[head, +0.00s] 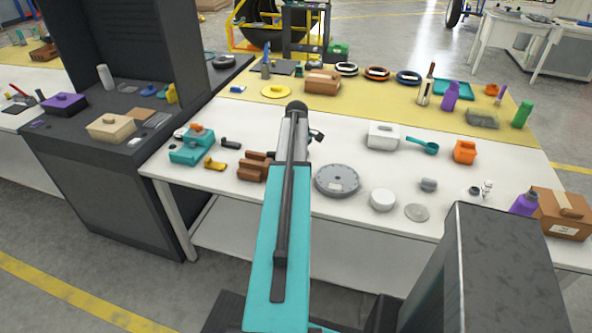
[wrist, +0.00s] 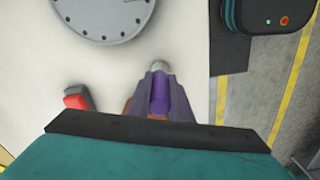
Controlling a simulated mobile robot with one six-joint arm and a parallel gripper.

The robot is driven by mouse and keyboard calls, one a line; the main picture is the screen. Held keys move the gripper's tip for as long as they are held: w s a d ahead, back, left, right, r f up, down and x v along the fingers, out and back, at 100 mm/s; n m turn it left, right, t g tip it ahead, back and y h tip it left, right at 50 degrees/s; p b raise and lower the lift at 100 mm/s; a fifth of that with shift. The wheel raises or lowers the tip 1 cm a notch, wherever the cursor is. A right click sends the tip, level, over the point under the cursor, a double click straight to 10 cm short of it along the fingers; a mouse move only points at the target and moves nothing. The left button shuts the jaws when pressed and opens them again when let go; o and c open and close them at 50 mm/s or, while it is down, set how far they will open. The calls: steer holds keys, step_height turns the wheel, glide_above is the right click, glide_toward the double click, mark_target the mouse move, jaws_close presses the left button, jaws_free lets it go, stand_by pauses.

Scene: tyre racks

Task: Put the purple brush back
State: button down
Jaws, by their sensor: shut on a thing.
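In the wrist view my gripper (wrist: 160,78) is shut on a purple thing, which I take to be the purple brush (wrist: 161,96). Only a short purple part shows between the two grey fingers. A pale rounded piece shows at the fingertips, and brownish parts show beside and below the purple; I cannot tell what they belong to. The fingers are over the white table (wrist: 105,75), near its edge. I cannot tell the height above it. In the head view my teal arm hides the gripper and the brush. No empty place for the brush can be made out.
A grey round disc (head: 337,181) lies on the white table, with brown blocks (head: 255,167) to its left and a white round tub (head: 383,199) to its right. A red and grey item (wrist: 77,97) lies left of the fingers. A cardboard box (head: 562,213) stands at the right end.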

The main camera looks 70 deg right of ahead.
steer(key=shift+f, duration=0.1)
steer(key=c, duration=1.6)
jaws_free()
steer(key=shift+r+b, duration=1.55)
steer(key=shift+r, duration=4.6)
